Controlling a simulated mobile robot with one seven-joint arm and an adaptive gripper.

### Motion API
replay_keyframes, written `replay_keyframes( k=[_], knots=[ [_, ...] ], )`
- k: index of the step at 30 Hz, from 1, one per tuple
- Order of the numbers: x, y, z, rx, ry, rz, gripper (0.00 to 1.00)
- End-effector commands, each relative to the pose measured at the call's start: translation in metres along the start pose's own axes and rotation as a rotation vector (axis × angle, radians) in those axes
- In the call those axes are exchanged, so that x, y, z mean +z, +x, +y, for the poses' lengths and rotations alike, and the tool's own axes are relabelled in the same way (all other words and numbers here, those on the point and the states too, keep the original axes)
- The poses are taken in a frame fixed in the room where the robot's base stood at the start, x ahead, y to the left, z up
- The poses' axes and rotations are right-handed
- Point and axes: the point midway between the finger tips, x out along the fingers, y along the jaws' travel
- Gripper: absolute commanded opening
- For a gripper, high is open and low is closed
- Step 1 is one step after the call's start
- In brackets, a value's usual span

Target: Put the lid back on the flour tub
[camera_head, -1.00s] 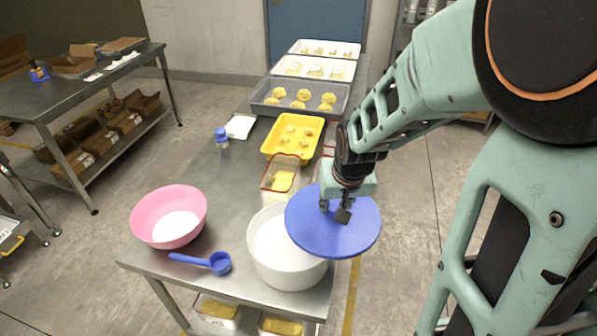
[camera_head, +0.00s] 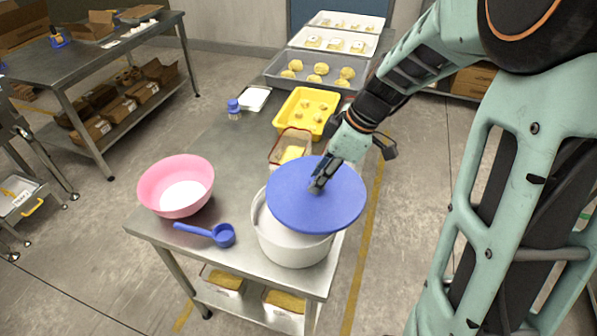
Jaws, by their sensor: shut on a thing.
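The flour tub (camera_head: 292,250) is a round white tub near the front right corner of the steel table. White flour shows at its left side, where the opening is uncovered. The blue round lid (camera_head: 330,206) is over most of the tub's mouth, offset to the right and slightly tilted. Whether the lid touches the rim cannot be told. My gripper (camera_head: 317,185) is shut on the middle of the lid from above, and its fingers partly hide the grip point.
A pink bowl (camera_head: 154,188) and a blue scoop (camera_head: 222,235) lie left of the tub. A clear red-rimmed container (camera_head: 277,153) stands just behind it, with a yellow tray (camera_head: 290,108) beyond. The steel table (camera_head: 222,160) is bare at left centre.

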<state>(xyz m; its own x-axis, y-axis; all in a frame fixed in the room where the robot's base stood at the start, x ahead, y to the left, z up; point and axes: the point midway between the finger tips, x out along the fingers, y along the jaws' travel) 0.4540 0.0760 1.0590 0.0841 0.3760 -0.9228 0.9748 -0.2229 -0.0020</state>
Motion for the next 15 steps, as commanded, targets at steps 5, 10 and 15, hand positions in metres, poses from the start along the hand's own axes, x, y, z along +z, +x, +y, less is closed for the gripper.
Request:
replay_keyframes(
  k=[5, 10, 15],
  knots=[
    [-0.033, 0.002, -0.009, -0.156, -0.383, -0.002, 0.0],
    [-0.047, -0.001, -0.015, -0.229, -0.558, -0.003, 0.0],
    [-0.047, 0.001, -0.016, -0.243, -0.589, -0.003, 0.0]
  ],
)
